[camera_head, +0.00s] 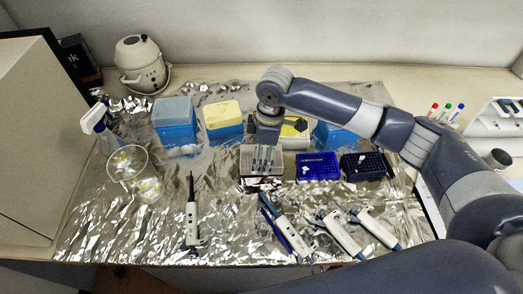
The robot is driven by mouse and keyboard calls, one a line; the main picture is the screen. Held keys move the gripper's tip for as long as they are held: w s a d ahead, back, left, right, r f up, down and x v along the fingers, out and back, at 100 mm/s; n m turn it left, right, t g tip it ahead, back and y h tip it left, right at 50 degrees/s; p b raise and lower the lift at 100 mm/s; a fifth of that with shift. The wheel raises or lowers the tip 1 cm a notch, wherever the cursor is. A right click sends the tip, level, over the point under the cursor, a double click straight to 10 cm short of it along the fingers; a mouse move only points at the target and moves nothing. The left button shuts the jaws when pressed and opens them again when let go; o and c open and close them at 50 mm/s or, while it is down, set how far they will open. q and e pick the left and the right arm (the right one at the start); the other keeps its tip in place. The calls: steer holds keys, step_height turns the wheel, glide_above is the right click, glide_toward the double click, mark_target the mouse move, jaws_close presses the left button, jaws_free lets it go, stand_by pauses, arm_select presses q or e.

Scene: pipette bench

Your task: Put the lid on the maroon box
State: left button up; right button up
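The maroon box (262,182) stands on the foil in the middle of the bench; only a low dark reddish strip of its front shows. A greyish, see-through lid (248,163) appears to sit on top of it, though I cannot tell whether it is fully seated or held just above. My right gripper (263,159) reaches down from above, its fingers at the middle of the lid. They overlap the lid in this view, and I cannot tell whether they grip it. My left gripper is not in view.
A blue rack (318,168) and a dark rack (366,166) stand to the right. Boxes with blue (174,124) and yellow (222,118) tops stand behind. Several pipettes, including one at left (192,220), lie in front. A clear beaker (136,175) stands at left.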

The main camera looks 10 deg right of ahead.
steer(key=shift+s+f, duration=0.1)
steer(key=shift+f, duration=0.15)
steer(key=shift+f+p, duration=0.2)
steer(key=shift+p, duration=0.1)
steer(key=shift+c, duration=0.5)
steer(key=o, duration=1.2)
steer(key=shift+w, duration=0.2)
steer(key=shift+s+r, duration=0.1)
steer(key=r, duration=0.4)
steer(key=d+r, duration=0.1)
steer(key=r, duration=0.6)
steer(key=shift+s+d+r, duration=0.1)
steer(key=shift+d+r, duration=0.05)
steer(key=shift+r, duration=0.25)
